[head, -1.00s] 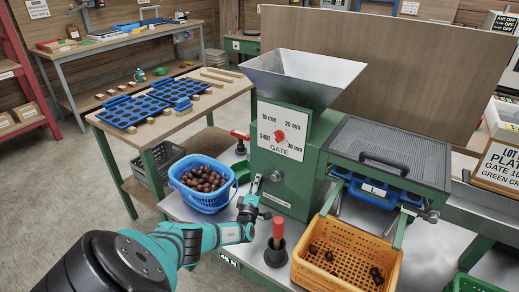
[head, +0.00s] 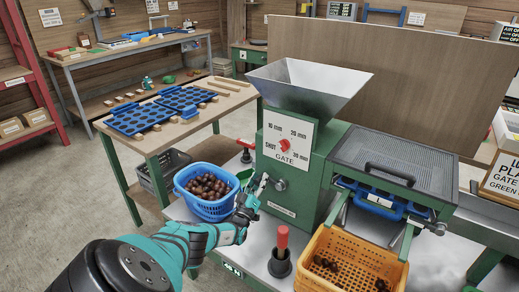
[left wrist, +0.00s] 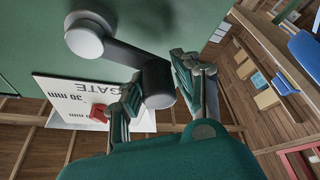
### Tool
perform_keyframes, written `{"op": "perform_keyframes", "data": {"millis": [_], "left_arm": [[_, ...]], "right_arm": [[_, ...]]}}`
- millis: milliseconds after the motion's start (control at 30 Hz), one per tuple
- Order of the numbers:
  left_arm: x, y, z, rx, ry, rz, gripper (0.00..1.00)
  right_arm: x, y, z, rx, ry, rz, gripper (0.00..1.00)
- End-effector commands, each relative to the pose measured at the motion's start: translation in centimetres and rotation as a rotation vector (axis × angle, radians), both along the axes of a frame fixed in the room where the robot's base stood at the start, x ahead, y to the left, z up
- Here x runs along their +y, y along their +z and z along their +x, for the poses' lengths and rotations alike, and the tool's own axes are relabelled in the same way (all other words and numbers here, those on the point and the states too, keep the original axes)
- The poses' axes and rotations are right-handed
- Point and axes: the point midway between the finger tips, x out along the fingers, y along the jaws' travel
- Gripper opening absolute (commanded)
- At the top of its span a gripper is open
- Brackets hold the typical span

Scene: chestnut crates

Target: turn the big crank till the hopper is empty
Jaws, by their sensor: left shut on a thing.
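The green machine (head: 335,150) carries a grey metal hopper (head: 300,85). The hopper's sloped inner wall looks bare; its bottom is hidden. The big crank (head: 279,184) sits low on the front, left of centre. In the left wrist view its dark arm (left wrist: 122,57) runs from a round grey hub to a cylindrical grip (left wrist: 158,86). My left gripper (head: 258,190) has its fingers on both sides of this grip, shut on it; the fingers show in the left wrist view (left wrist: 157,88). The gate dial (head: 284,145) has a red knob. My right gripper is not in view.
A blue basket (head: 207,213) of chestnuts stands left of the machine. An orange crate (head: 335,240) with a few dark chestnuts stands in front. A red-handled tool (head: 282,238) stands upright in a black holder close to my arm. A table (head: 170,140) with blue trays is behind left.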

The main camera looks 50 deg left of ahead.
Motion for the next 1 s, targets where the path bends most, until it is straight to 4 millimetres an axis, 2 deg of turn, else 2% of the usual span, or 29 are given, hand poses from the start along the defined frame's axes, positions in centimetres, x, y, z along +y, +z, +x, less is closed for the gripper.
{"op": "perform_keyframes", "data": {"millis": [33, 667, 700, 867, 1000], "left_arm": [[-0.83, -0.62, 0.13, 0.020, -0.016, 0.015, 0.00], [-0.84, -0.50, 0.02, 0.037, -0.017, 0.067, 0.00], [-0.84, -0.50, 0.02, 0.037, -0.017, 0.067, 0.33], [-0.69, -0.29, 0.03, 0.032, -0.013, 0.066, 0.53], [-0.45, -0.05, 0.01, 0.027, -0.009, 0.066, 0.53]], "right_arm": [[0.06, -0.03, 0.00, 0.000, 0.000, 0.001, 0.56], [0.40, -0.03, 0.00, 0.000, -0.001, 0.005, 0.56], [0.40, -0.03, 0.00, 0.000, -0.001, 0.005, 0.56], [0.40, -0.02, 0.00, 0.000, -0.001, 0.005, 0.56], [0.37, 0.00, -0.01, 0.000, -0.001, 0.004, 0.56]]}}
